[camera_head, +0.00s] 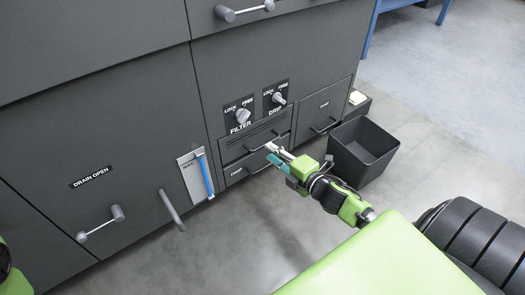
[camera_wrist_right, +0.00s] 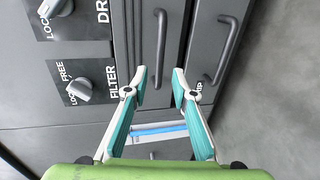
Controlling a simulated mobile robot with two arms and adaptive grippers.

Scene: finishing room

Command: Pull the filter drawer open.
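The filter drawer (camera_head: 236,151) is the upper of two stacked dark grey drawer fronts, below the knobs marked FILTER and DRIP. It looks closed, its front about flush with the cabinet. Its bar handle (camera_wrist_right: 161,45) shows in the right wrist view. My right gripper (camera_head: 271,153) is at this drawer front. In the right wrist view the gripper (camera_wrist_right: 159,78) is open, with the handle appearing between its fingertips; I cannot tell whether they touch it. In the head view the gripper partly hides the handle. My left gripper is out of view.
The lower drawer's handle (camera_wrist_right: 228,48) is close beside the right finger. The FILTER knob (camera_head: 243,116) and DRIP knob (camera_head: 279,98) sit above. A black open bin (camera_head: 364,151) stands on the floor to the right. A blue-striped gauge (camera_head: 196,175) is at left.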

